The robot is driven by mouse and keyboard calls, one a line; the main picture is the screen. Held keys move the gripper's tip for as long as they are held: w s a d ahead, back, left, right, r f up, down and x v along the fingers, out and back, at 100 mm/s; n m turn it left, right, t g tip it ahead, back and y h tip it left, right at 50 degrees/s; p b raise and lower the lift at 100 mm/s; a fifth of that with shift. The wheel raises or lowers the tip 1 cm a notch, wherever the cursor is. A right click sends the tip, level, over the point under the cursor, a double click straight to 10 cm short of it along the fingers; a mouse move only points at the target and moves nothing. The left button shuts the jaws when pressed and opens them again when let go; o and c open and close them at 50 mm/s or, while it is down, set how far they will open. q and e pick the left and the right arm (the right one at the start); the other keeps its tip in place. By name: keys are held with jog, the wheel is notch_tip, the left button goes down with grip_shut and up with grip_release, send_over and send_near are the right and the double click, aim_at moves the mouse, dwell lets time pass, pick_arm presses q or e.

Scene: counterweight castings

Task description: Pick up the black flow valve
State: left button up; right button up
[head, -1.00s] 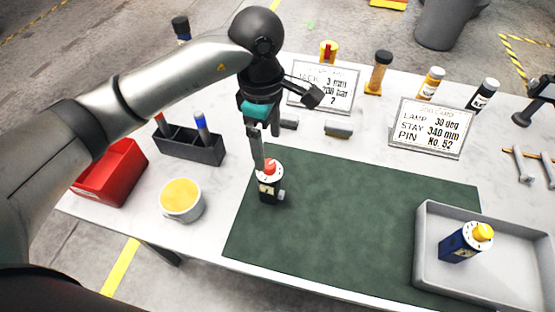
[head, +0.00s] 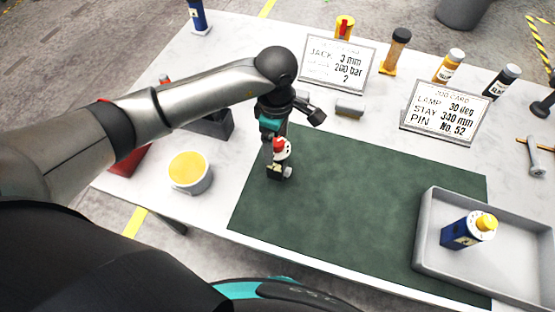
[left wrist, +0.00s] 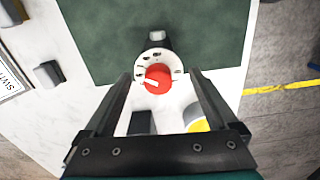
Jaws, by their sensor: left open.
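The black flow valve (head: 279,170) stands upright on the green mat (head: 350,215), near its left back edge. It has a white dial top and a red knob. In the left wrist view the valve's dial and red knob (left wrist: 157,77) show from above, with a grey side fitting pointing away. My left gripper (head: 270,150) is over the valve, pointing down. In the left wrist view my left gripper (left wrist: 161,75) is open, one finger on each side of the dial. I cannot tell if either finger touches it. My right gripper is not in view.
A grey tray (head: 425,235) at the right holds a blue valve (head: 460,234) with a yellow knob. A yellow-topped tub (head: 190,174) and a dark holder (head: 212,125) stand left of the mat. Cards (head: 337,62) and bottles stand behind. The mat's middle is clear.

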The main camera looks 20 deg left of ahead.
aim_at(278, 162)
pick_arm(q)
notch_tip(278, 162, down, 4)
jog(key=shift+d+f, duration=0.1)
jog(key=shift+c, duration=0.2)
jog(key=shift+w+r, duration=0.15)
jog(key=shift+r, duration=0.05)
grip_shut()
dwell(0.5)
